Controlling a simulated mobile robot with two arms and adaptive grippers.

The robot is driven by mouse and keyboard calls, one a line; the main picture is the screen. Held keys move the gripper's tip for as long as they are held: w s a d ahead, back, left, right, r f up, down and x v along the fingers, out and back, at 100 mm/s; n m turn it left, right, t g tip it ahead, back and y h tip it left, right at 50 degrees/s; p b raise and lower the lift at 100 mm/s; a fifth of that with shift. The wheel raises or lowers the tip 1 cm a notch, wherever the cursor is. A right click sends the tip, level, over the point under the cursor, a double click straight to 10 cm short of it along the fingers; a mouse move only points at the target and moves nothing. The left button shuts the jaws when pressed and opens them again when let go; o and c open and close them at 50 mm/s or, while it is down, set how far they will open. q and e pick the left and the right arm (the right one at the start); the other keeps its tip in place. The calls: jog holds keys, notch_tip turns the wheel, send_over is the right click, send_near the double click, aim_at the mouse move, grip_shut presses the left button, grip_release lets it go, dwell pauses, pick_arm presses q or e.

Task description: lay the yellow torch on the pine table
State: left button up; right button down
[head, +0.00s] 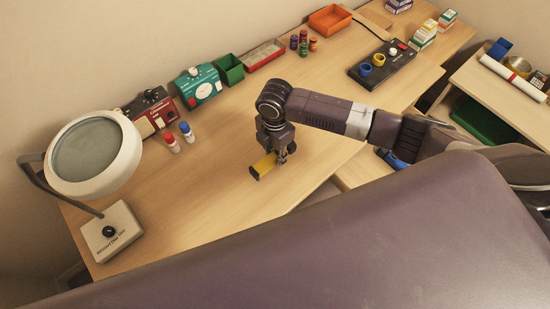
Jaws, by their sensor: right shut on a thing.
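The yellow torch (263,166) is in my right gripper (281,156), over the front middle of the long light-wood table (215,205). My right gripper points down and is shut on the torch. The torch is close to the table top, and I cannot tell whether it touches it. Part of the torch is hidden by the gripper. My left gripper is out of view.
A black panel (382,65) stands at the right. Bare wood surrounds my right gripper. A lower shelf unit (495,95) is at far right.

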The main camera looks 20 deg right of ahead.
aim_at(275, 161)
jog(key=shift+f, duration=1.85)
jog(key=shift+f, duration=0.15)
jog(key=c, duration=1.5)
grip_release()
jog(key=shift+o, duration=0.2)
notch_tip(275, 161, up, 12)
jog(key=shift+r+b, duration=0.2)
jog(key=shift+b, duration=0.35)
jog(key=shift+f, duration=0.1)
